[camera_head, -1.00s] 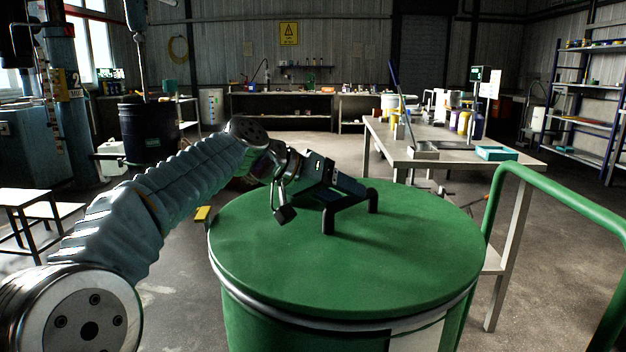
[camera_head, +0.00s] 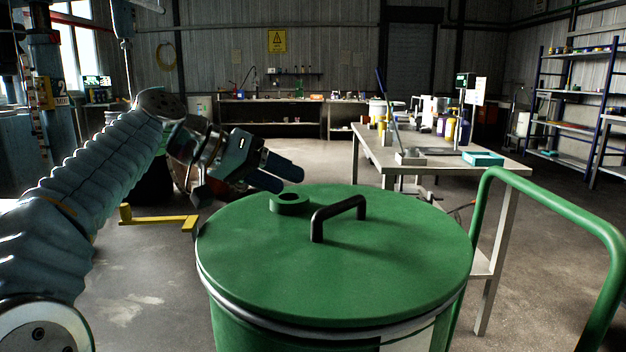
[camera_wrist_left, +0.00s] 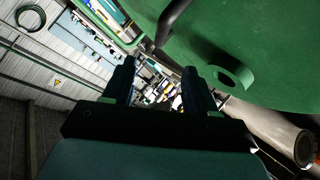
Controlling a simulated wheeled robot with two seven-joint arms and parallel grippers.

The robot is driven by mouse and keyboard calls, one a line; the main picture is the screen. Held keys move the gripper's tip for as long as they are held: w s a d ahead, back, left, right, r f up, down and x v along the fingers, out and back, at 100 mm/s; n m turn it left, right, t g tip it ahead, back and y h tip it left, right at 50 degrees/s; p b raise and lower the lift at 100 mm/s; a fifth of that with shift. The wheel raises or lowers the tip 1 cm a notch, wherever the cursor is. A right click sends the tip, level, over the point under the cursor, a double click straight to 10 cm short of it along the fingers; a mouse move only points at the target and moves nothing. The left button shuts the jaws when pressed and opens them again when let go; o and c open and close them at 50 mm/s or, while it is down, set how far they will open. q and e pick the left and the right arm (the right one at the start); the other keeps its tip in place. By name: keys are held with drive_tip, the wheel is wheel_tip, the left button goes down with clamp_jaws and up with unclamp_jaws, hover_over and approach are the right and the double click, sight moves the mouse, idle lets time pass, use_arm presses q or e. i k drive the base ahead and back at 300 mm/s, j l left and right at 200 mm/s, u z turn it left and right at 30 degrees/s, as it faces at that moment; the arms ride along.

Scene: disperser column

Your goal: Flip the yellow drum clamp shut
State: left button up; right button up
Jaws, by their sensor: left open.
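The yellow clamp (camera_head: 160,219) sticks out to the left from the far left edge of the green drum (camera_head: 330,262), with its outer end bent upward. It stands well away from the drum's side at that end. My left gripper (camera_head: 287,178) is above the back left edge of the lid, right of and above the clamp. Its fingers are apart and empty, near the lid's round green bung ring (camera_head: 290,203). The left wrist view shows both fingers (camera_wrist_left: 158,82) with a gap between them; I cannot make out the clamp there. My right gripper is not in view.
A black handle (camera_head: 338,212) rises from the lid. A green rail (camera_head: 552,205) stands close on the drum's right. A workbench (camera_head: 430,156) with bottles and trays is behind on the right. The floor left of the drum is clear around the clamp.

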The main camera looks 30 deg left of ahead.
sight(190, 225)
drive_tip(key=k+j, duration=1.2)
drive_tip(key=k, duration=0.05)
